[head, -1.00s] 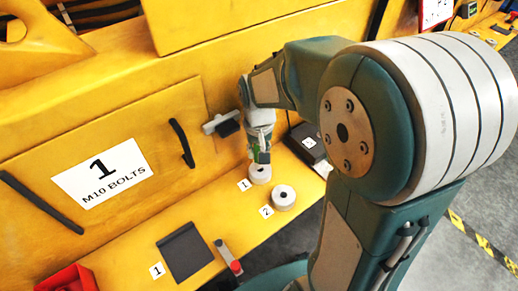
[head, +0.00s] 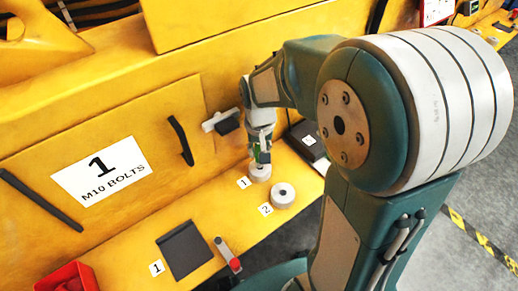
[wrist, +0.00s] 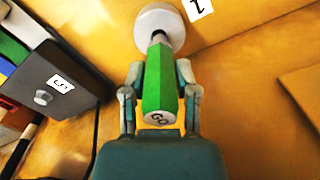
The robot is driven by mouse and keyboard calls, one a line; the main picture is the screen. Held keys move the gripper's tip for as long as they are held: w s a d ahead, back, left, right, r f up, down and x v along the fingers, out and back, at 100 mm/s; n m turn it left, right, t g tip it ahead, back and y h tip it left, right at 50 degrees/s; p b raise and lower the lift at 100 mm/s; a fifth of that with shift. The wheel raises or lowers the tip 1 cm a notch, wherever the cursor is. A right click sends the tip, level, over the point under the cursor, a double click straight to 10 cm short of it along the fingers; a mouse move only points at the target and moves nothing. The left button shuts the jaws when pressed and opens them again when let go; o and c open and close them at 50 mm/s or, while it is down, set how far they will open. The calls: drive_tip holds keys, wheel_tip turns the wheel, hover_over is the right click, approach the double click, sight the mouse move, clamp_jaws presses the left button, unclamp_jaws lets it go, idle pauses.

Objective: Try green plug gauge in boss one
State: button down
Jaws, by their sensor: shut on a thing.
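The green plug gauge (wrist: 157,85), marked "GO" on its near end, is held in my gripper (wrist: 158,75), whose fingers are shut on its two sides. Its dark pin points at boss one (wrist: 165,28), a pale round boss by a "1" label. The pin's end overlaps the boss's middle; I cannot tell whether it is inside the hole or just at it. In the head view my gripper (head: 259,153) is directly above boss one (head: 259,173), with a sliver of green showing.
Boss two (head: 283,195) stands close by, to the lower right. A dark box (wrist: 50,85) with a knob lies left in the wrist view. A dark plate (head: 185,250), a red-ended tool (head: 229,256) and a red bin (head: 68,278) are further along the yellow ledge.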

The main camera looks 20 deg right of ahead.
drive_tip(key=shift+f, duration=0.7)
idle(1.3)
drive_tip(key=shift+c, duration=1.5)
unclamp_jaws()
drive_tip(key=shift+r, duration=0.1)
wheel_tip(320, 180, up, 24)
